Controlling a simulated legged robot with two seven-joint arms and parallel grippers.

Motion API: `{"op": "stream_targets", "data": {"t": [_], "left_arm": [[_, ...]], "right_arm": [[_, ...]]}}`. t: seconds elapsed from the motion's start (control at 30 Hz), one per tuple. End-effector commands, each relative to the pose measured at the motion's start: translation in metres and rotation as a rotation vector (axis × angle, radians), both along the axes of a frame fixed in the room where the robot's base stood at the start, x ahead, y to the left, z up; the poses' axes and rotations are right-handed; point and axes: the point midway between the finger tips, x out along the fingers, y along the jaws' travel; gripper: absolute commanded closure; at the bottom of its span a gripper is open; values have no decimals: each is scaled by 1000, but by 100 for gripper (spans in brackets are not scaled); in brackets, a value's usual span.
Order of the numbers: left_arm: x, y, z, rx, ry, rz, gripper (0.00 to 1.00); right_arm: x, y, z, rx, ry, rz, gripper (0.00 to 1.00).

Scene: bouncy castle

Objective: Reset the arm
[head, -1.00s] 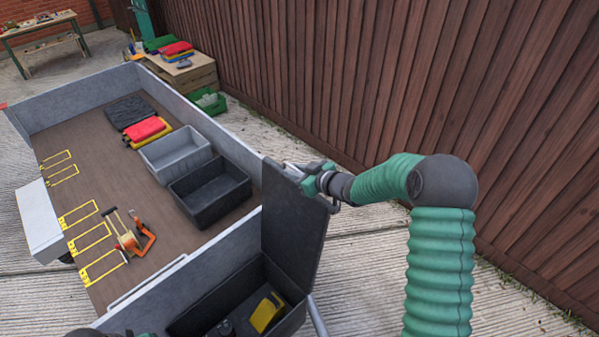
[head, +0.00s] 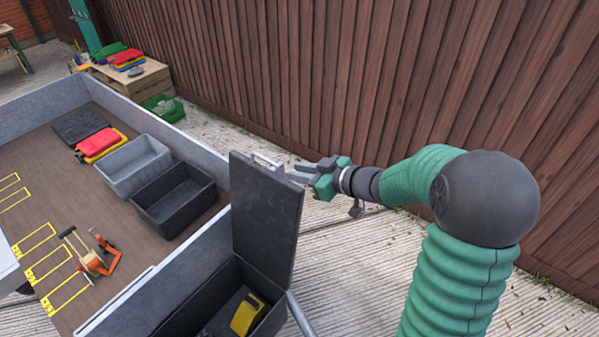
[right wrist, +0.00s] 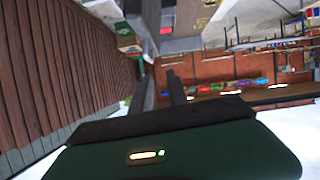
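My right arm comes in from the lower right with a green ribbed sleeve. The lid stands upright on an open black box (head: 215,318) with a yellow-and-black item (head: 246,314) inside. My left gripper is not in view.
A walled trailer bed (head: 110,190) holds a grey bin (head: 133,165), a black bin (head: 173,199), red and yellow cases (head: 98,145) and an orange tool (head: 105,255). A wooden fence (head: 420,80) runs behind my right arm. Paving between them is open.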

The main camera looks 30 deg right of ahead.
Motion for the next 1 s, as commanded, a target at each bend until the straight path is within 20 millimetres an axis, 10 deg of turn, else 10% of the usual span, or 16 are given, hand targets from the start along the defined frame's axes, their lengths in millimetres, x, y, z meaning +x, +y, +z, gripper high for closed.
{"op": "stream_targets", "data": {"t": [0.53, 1.0], "left_arm": [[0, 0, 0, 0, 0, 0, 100], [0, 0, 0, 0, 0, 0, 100]], "right_arm": [[0, 19, -35, -113, 167, -234, 80], [-192, 139, -136, -107, 945, -346, 80]]}}
